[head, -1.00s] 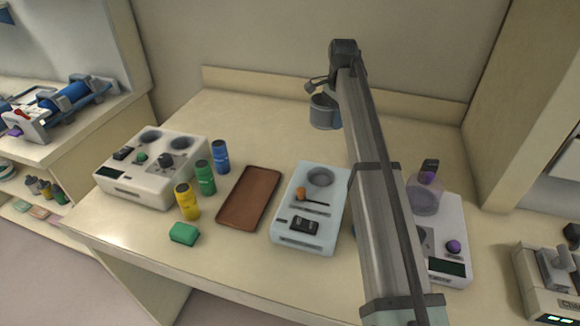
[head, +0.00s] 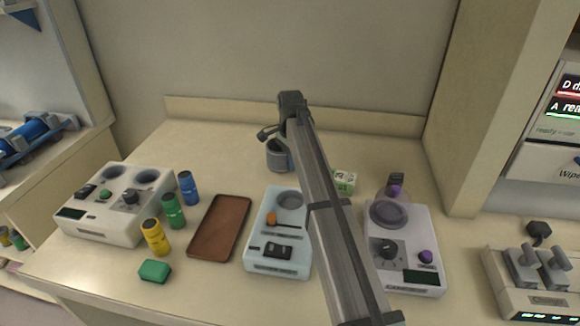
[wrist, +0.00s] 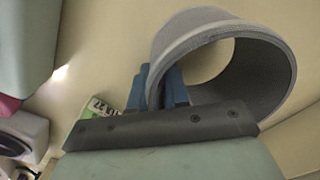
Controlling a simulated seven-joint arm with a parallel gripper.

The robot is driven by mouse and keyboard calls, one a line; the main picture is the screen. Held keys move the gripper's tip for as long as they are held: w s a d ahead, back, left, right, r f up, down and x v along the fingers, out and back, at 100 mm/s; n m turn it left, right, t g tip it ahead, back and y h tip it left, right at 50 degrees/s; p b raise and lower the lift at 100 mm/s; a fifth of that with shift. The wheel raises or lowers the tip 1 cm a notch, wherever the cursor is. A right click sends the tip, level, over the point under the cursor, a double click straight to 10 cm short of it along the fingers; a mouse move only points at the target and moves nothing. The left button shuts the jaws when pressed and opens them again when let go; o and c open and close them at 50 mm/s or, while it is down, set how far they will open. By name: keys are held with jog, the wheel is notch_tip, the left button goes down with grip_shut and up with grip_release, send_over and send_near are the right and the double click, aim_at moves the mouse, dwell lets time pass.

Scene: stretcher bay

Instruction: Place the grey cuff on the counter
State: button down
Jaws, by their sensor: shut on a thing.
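The grey cuff (head: 278,156) is an open ring near the back middle of the counter (head: 225,150). My gripper (head: 268,133) is shut on its rim, at the end of my arm reaching in from the front. In the wrist view the cuff (wrist: 178,38) is large, with its hollow facing the camera, and the blue-grey fingers of my gripper (wrist: 165,88) pinch its wall. I cannot tell whether the cuff touches the counter or hangs just above it. My arm hides part of the counter to its right.
A pale device (head: 262,262) and a brown tray (head: 240,204) lie in front. A green-and-white box (head: 344,181) stands right of my arm, near a white device (head: 425,240). Yellow, green and blue (head: 188,187) bottles stand left. The counter's back left is clear.

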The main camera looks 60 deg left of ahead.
jog(key=shift+f, duration=0.85)
jog(key=shift+f, duration=0.1)
jog(key=c, duration=1.1)
grip_release()
notch_tip(320, 180, up, 12)
jog(key=shift+r, duration=0.1)
